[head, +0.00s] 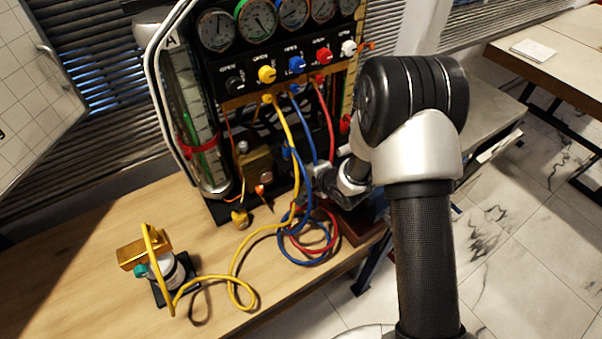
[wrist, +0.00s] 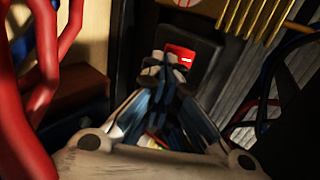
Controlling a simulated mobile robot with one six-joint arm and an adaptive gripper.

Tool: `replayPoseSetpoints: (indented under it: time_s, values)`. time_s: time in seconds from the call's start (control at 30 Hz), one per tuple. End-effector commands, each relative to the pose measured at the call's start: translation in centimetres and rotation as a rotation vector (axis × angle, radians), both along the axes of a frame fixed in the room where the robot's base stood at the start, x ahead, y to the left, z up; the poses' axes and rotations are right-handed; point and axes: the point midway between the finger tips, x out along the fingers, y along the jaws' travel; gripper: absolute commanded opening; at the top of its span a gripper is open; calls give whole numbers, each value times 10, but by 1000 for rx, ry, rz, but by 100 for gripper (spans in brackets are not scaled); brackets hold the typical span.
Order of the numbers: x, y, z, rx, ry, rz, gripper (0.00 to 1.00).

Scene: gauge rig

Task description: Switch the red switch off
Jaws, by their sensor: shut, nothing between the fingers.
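The red switch (wrist: 181,55) shows in the wrist view as a small bright red rocker with a pale mark, set in a dark housing (wrist: 190,28). My gripper (wrist: 160,66) is shut and empty. Its fingertips are just in front of the switch and overlap its left and lower side in the picture. I cannot tell whether they touch it. In the head view my gripper (head: 318,185) is low at the right of the gauge rig, partly behind hoses. The switch is hidden there.
Red hoses (wrist: 45,60) hang close on the left in the wrist view. Brass tubes (wrist: 256,15) are at upper right. In the head view the gauge rig (head: 228,90) stands on a wooden table (head: 80,290), with blue, red and yellow hoses (head: 235,285) looped before it.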

Motion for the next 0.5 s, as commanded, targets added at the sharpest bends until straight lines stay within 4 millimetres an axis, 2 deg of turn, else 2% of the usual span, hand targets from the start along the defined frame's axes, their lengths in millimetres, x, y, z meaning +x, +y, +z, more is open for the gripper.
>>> replayPoseSetpoints:
  time_s: [0.37, 0.5]
  values:
    - [1, 1, -1, -1, 1, 0, 0]
    - [5, 4, -10, 0, 2, 0, 0]
